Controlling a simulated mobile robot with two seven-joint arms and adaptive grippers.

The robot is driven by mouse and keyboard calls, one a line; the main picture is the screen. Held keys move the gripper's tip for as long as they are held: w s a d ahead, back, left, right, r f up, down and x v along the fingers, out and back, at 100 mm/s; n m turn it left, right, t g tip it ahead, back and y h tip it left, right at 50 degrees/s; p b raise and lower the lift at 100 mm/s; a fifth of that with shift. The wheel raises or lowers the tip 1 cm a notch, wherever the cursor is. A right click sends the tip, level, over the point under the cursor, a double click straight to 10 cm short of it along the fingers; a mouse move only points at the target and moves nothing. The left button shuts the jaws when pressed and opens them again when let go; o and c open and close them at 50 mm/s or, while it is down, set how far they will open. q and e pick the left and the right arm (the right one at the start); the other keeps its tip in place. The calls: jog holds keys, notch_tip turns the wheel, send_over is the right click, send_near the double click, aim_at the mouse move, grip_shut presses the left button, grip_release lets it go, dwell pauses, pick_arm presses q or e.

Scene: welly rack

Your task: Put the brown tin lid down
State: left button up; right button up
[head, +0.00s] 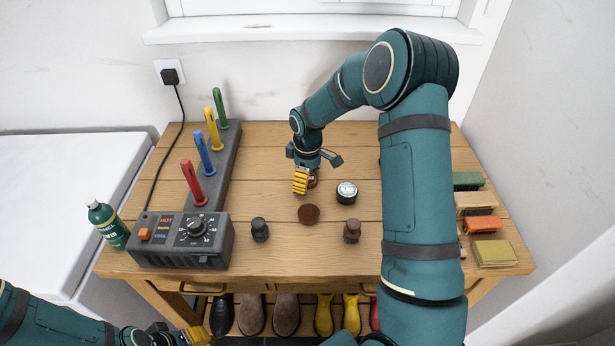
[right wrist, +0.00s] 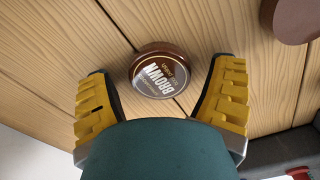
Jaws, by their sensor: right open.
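The brown tin lid (right wrist: 158,72), round and labelled "BROWN", lies label up on the wooden bench in the right wrist view. In the head view only a brown edge of it (head: 313,179) shows beside my right gripper. My right gripper (head: 301,183) points down over it and is open, with yellow fingers on either side of the lid and a gap to each. A flat brown disc (head: 309,213), perhaps the open tin, lies just in front; it also shows in the right wrist view (right wrist: 296,16). My left gripper (head: 198,336) is low at the bottom edge, its fingers partly cut off.
Two small dark knobbed objects (head: 260,229) (head: 352,231) stand in front. A control box (head: 180,240) and coloured pegs are left, brushes (head: 477,203) right. Boots stand below the bench (head: 270,268). Bare wood lies around the disc.

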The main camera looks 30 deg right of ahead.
jog(key=shift+r, duration=0.1)
jog(key=shift+r, duration=0.25)
notch_tip(320, 180, up, 12)
jog(key=p, duration=0.2)
jog(key=shift+f, duration=0.15)
jog(key=shift+f, duration=0.1)
